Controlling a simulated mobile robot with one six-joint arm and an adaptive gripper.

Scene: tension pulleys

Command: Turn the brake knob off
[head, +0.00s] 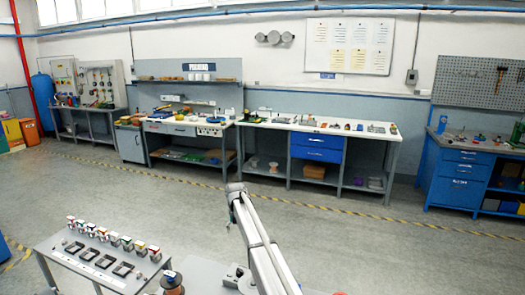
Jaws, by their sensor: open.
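My arm rises from the bottom edge in the head view, and my gripper (232,211) shows small and dark at its far end, open, with nothing seen in it. Its fingers are hard to make out. It is above the grey floor, beyond the near grey table (207,275). No brake knob can be made out. A device (238,274) with pale and dark parts sits on the near table, partly hidden by my arm.
A long workbench (270,122) with tools and drawers lines the back wall. A blue bench (455,188) stands at right. The floor (350,235) between is clear.

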